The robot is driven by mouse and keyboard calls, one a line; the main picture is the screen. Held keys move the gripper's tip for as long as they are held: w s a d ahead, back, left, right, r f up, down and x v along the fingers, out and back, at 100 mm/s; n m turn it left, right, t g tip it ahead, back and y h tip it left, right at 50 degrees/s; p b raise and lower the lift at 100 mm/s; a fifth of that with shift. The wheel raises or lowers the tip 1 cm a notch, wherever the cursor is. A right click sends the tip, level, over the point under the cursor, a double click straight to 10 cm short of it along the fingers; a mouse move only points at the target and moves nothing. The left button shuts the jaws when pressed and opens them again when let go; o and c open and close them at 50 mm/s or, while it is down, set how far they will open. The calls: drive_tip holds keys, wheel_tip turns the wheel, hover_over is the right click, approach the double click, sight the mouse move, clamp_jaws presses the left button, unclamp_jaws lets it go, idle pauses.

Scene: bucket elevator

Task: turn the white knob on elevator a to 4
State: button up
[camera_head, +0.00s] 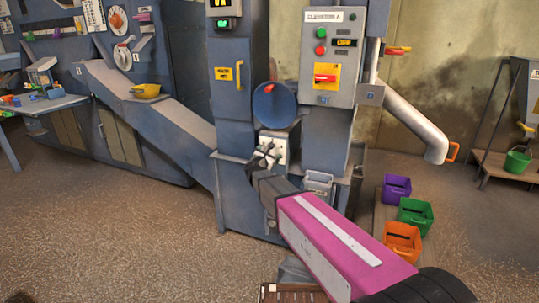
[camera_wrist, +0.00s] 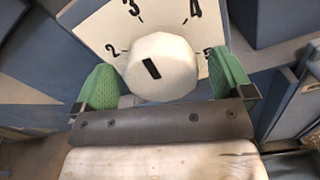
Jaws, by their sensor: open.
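The white knob (camera_wrist: 163,68) sits on a white dial plate (camera_wrist: 105,30) with black numerals 2, 3, 4 and 5 showing in the wrist view. A black mark on the knob slants to the upper left, roughly towards 3. My gripper (camera_wrist: 162,64) is open, with one green pad on each side of the knob. A gap shows at the right pad; whether the left pad touches, I cannot tell. In the head view my gripper (camera_head: 267,155) is at the dial plate (camera_head: 281,148) on elevator a (camera_head: 328,130), and hides the knob there.
A grey control panel (camera_head: 345,60) labelled Elevator A, with a red switch on yellow, is above right. A blue round part (camera_head: 276,103) is just above the dial. A pipe (camera_head: 415,125) slopes down at right, above purple (camera_head: 396,188), green (camera_head: 415,215) and orange (camera_head: 401,242) bins.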

drive_tip(key=shift+w+d, duration=0.15)
drive_tip(key=shift+w, duration=0.2)
drive_tip(key=shift+c, duration=0.4)
drive_tip(key=c, duration=0.9)
drive_tip(key=shift+o, duration=0.2)
drive_tip(key=m, duration=0.5)
drive_tip(key=shift+d+f+m, duration=0.1)
drive_tip(key=shift+m, duration=0.2)
drive_tip(key=m, duration=0.4)
drive_tip(key=shift+s+f+m, duration=0.1)
drive_tip(key=shift+m, duration=0.3)
